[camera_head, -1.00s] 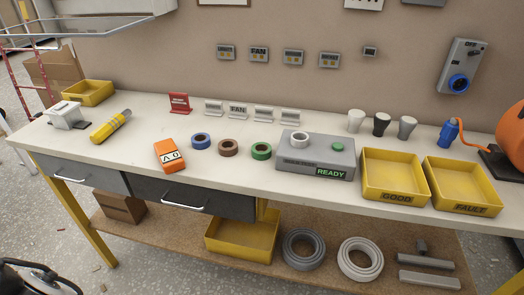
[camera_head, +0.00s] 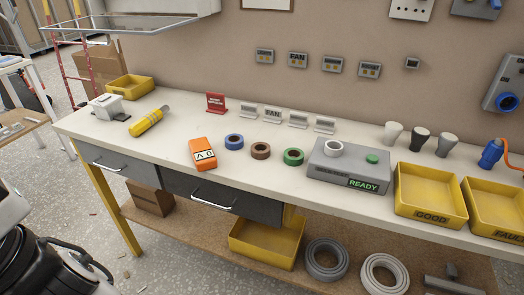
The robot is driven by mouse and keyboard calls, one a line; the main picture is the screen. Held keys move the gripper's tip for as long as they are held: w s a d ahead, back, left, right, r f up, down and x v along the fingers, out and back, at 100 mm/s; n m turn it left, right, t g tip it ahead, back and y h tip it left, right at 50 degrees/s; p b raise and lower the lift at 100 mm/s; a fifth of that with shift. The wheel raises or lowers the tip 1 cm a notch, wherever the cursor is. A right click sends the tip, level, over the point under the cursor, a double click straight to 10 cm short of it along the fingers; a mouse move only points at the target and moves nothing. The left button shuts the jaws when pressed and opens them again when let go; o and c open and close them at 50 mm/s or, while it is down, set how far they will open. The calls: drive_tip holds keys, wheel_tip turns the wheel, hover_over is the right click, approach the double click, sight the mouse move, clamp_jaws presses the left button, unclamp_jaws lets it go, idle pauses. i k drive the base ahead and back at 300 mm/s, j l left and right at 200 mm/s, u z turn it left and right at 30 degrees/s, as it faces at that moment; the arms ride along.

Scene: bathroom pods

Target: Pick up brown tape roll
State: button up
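The brown tape roll (camera_head: 261,156) lies flat on the white workbench (camera_head: 190,106). It sits between a blue tape roll (camera_head: 234,147) on its left and a green tape roll (camera_head: 293,162) on its right, with small gaps on both sides. Nothing covers it. My gripper does not show; only a dark part with cables, which looks like part of my body, is at the lower left.
An orange meter (camera_head: 203,150) lies left of the rolls. A grey READY box (camera_head: 335,172) with a white roll on top stands right of them. Small signs (camera_head: 273,116) stand behind. The bench front is clear above the drawers (camera_head: 225,198).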

sight(255, 148)
drive_tip(key=i+l+u, duration=0.25)
drive_tip(key=i+l, duration=0.15)
drive_tip(key=l, duration=0.25)
drive_tip(key=i+l+u, duration=0.1)
drive_tip(key=l, duration=0.25)
drive_tip(key=i+l+u, duration=0.1)
drive_tip(key=i+l, duration=0.15)
drive_tip(key=l, duration=0.1)
